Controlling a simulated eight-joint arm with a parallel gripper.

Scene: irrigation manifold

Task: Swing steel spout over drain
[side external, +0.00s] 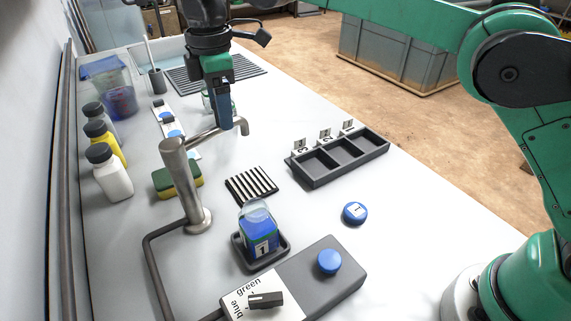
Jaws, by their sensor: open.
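The steel spout (205,135) juts from the top of an upright steel post (183,180) and points to the right and back, with its tip bent down. A black-and-white slatted grate (252,185), which looks like the drain, lies on the counter to the front of the spout tip. The tip appears behind the grate, not over it. My gripper (221,118) points down at the spout's outer part, with its dark fingers overlapping it in the picture. It is open. Whether the fingers straddle the spout or only stand beside it is hard to tell.
A jar labelled 1 (259,236) with blue liquid stands on a dark tray near the grate. A sponge (178,178) and several bottles (113,172) are left. A three-slot dark rack (338,160), a blue cap (355,212) and a blue-button control box (345,272) are right and front.

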